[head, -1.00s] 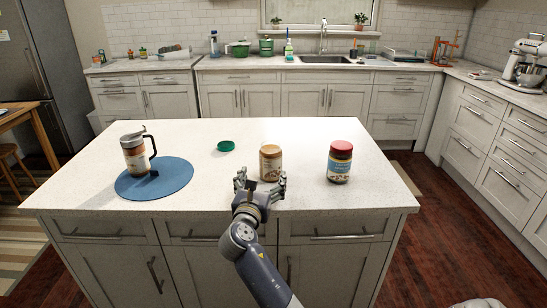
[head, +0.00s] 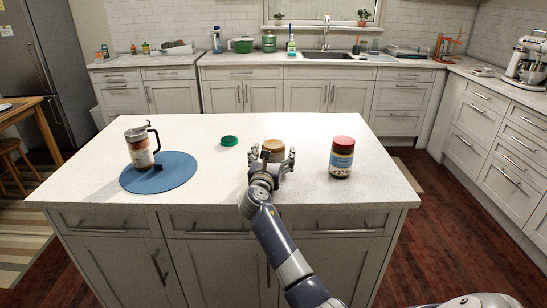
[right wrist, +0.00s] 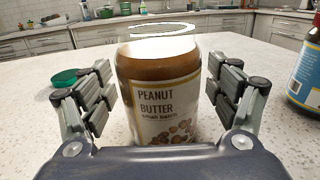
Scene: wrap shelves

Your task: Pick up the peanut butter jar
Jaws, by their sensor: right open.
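The peanut butter jar (head: 273,147) stands upright and without a lid on the white island top. In the right wrist view its label (right wrist: 168,105) faces me and reads "PEANUT BUTTER". My right gripper (head: 271,158) is open, with its fingers on either side of the jar. In the right wrist view the fingers (right wrist: 165,92) flank the jar, with a small gap at each side. The head view hides the jar's lower part behind my gripper. My left gripper is not in view.
A green lid (head: 229,140) lies left of the jar. A red-lidded jar (head: 341,157) stands to the right. The island's front right top (head: 375,187) is clear.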

